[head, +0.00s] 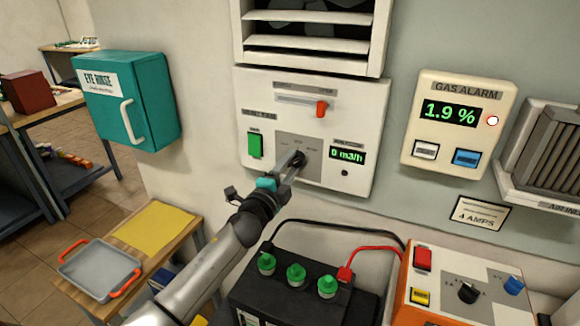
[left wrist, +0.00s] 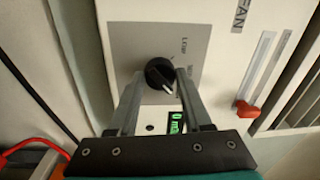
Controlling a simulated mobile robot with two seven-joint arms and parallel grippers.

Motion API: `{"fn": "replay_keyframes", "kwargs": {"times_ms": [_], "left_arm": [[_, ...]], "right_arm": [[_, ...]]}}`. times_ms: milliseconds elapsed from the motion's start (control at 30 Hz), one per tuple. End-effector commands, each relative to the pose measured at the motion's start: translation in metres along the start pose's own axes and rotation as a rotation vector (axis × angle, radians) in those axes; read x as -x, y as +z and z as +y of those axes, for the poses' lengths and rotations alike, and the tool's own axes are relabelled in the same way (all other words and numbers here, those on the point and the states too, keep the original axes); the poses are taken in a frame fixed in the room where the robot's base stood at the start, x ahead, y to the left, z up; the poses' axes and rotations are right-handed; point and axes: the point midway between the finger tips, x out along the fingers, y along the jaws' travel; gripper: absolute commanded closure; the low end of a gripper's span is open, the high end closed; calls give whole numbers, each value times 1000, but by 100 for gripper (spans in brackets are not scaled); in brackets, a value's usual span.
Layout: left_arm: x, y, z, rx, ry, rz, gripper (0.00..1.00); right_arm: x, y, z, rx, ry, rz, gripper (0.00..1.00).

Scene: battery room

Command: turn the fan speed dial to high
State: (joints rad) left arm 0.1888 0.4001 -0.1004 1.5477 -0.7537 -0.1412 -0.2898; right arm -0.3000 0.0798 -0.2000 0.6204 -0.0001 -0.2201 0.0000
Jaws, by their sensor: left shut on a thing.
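The fan speed dial (head: 300,158) is a black round knob on a grey plate in the white fan panel (head: 365,105). In the left wrist view the dial (left wrist: 158,72) shows a white pointer mark angled toward the lower right. A "LOW" label is readable beside it; other labels are partly hidden by a finger. My left gripper (head: 295,163) is shut on the dial, one finger on each side. The flow display (head: 347,156) reads 0 m3/h. A green switch (head: 255,145) is left of the dial, and an orange slider (head: 321,108) is above. My right gripper is not in view.
A gas alarm (head: 459,130) reading 1.9 % hangs to the right. Below are a black battery (head: 290,300) with green caps and an orange charger (head: 450,285) with cables. A teal eye rinse cabinet (head: 125,100) and a tray (head: 98,270) are at left.

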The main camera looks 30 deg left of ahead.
Motion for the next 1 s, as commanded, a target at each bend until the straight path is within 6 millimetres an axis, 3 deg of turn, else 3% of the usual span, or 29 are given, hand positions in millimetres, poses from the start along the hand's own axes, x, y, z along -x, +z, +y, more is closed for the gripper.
{"fn": "replay_keyframes", "kwargs": {"times_ms": [567,600,833,1000], "left_arm": [[0,0,-1,-36,0,4,100],[0,0,-1,-36,0,4,48],[0,0,0,-34,0,3,23],[0,0,0,-33,0,3,21]], "right_arm": [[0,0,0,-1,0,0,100],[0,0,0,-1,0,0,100],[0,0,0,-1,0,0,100],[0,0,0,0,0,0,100]]}}
